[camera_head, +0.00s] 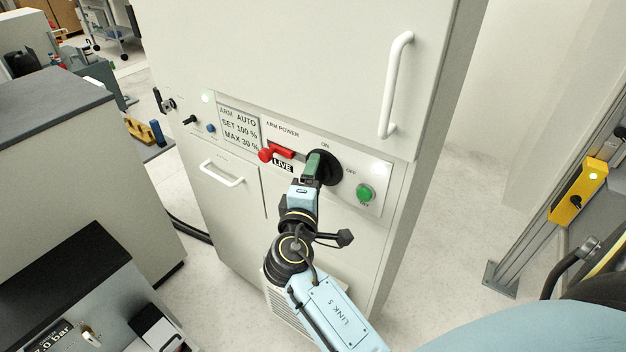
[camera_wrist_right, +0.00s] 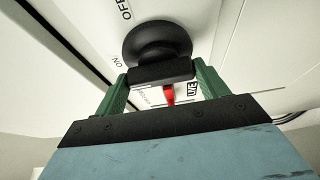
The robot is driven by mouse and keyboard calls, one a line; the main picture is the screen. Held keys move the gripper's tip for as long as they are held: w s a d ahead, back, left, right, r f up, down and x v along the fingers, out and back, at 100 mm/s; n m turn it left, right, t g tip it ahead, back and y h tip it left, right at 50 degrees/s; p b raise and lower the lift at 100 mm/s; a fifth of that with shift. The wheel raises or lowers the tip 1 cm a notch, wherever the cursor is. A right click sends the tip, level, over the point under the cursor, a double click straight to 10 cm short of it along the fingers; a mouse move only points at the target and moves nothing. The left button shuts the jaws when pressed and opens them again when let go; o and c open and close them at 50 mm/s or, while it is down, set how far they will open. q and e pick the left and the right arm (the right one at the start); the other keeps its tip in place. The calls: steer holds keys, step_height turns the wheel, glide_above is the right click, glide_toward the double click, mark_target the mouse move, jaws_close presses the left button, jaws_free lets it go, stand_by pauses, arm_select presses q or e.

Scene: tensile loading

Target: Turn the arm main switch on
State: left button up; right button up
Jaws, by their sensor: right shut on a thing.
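The arm main switch is a round black rotary knob (camera_head: 331,172) on the panel marked ARM POWER, with ON printed above it and OFF to its right. In the right wrist view the black knob (camera_wrist_right: 157,40) has a raised bar handle (camera_wrist_right: 161,73). My right gripper (camera_head: 312,166) reaches the knob from the front, its green fingers on either side of the handle and shut on it. The gripper hides part of the knob in the head view, and I cannot tell which label the handle points to. My left gripper is not in view.
A display (camera_head: 239,129) reads AUTO, SET 100 %, MAX 30 %. White door handles (camera_head: 396,85) stick out above and lower left.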

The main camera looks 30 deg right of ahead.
steer(key=o, duration=1)
steer(key=shift+c, duration=0.2)
steer(key=b+v, duration=0.1)
steer(key=v, duration=1.2)
steer(key=shift+s+a+r+b, duration=0.1)
steer(key=shift+s+a+b, duration=0.05)
steer(key=shift+b, duration=0.2)
